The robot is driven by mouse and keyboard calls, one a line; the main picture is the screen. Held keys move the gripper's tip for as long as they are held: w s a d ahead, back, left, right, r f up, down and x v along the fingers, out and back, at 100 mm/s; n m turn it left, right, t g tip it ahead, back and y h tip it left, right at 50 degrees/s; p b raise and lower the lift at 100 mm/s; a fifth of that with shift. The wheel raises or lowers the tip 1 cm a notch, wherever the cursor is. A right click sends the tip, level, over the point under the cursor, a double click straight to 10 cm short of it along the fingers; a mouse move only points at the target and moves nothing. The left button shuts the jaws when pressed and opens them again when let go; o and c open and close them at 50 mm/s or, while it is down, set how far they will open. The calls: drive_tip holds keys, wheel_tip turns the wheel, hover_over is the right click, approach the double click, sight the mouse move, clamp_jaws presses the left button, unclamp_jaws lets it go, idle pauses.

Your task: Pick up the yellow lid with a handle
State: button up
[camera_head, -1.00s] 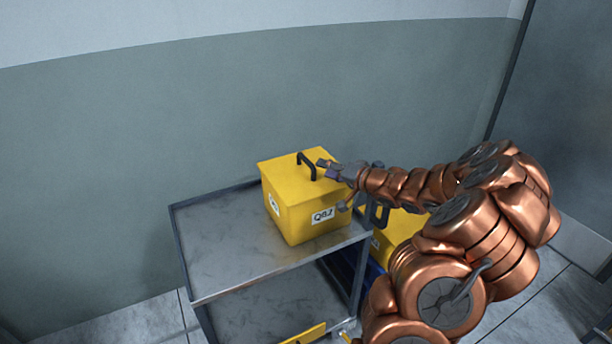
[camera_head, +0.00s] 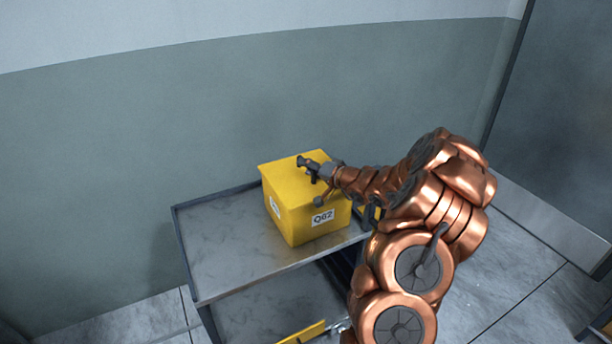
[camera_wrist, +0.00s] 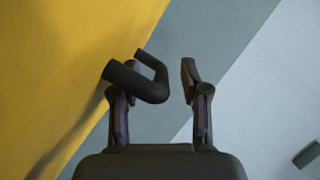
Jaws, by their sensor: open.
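The yellow lid (camera_head: 282,174) sits on top of a yellow box (camera_head: 300,224) with a white label on its side. Its dark handle (camera_wrist: 145,82) shows clearly in the wrist view, in front of the yellow surface (camera_wrist: 65,60). In the head view my gripper largely hides the handle. My gripper (camera_head: 314,181) is at the right part of the lid, and its fingers are apart. In the wrist view my gripper (camera_wrist: 176,82) has the handle's bent part between its fingers, nearer the left finger and overlapping it. Whether they touch cannot be told.
The box stands at the right end of a grey metal cart's top shelf (camera_head: 225,240); the shelf left of it is bare. A yellow piece (camera_head: 303,334) shows at the lower shelf's front. A wall (camera_head: 120,150) rises behind.

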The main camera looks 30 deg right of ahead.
drive_tip(key=shift+c, duration=0.3)
clamp_jaws()
idle(0.5)
